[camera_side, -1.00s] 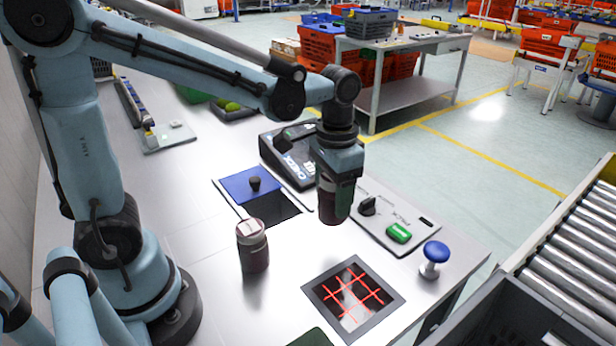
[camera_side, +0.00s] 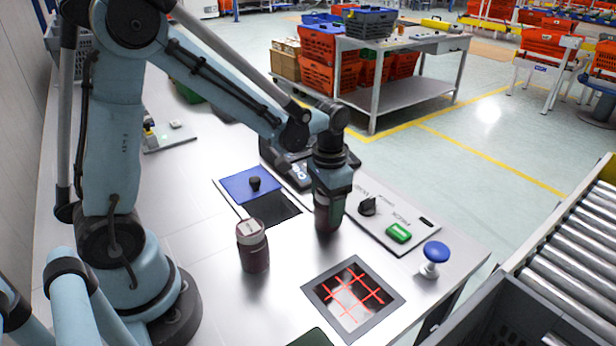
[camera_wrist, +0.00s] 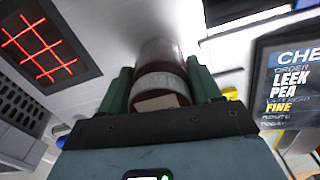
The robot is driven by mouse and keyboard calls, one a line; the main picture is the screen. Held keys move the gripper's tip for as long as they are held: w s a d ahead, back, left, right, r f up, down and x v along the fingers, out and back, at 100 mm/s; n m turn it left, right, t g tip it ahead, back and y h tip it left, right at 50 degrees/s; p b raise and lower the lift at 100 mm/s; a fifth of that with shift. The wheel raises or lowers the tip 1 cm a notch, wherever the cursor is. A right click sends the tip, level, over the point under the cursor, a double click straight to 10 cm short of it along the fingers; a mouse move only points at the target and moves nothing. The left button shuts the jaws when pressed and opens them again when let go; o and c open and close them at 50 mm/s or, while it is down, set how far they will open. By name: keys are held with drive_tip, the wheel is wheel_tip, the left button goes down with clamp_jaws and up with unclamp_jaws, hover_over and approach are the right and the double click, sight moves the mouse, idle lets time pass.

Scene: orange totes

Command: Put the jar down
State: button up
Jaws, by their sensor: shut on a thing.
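My gripper (camera_side: 330,194) is shut on a dark red jar (camera_side: 323,221) and points straight down. The jar is upright, its bottom at or just above the table (camera_side: 300,255); I cannot tell if it touches. In the wrist view the jar (camera_wrist: 160,88) sits between the two green fingers of my gripper (camera_wrist: 160,90). A second dark red jar (camera_side: 253,253) with a pale lid stands on the table to the left of my gripper.
A scanner window (camera_side: 352,298) with red lines lies in front. A blue and black pad (camera_side: 252,186) lies left. A display (camera_wrist: 288,85) stands behind.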

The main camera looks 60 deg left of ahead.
drive_tip(key=o, duration=1.3)
drive_tip(key=shift+f, duration=0.15)
drive_tip(key=shift+o, duration=0.2)
wheel_tip(320, 180, up, 12)
drive_tip(key=shift+s+r, duration=0.1)
drive_tip(key=shift+r, duration=0.1)
drive_tip(key=shift+s+r, duration=0.1)
drive_tip(key=shift+s, duration=0.1)
drive_tip(key=s+d+f+n+t, duration=0.1)
drive_tip(key=s+f+t, duration=0.1)
drive_tip(key=s+t, duration=0.5)
drive_tip(key=shift+n, duration=0.4)
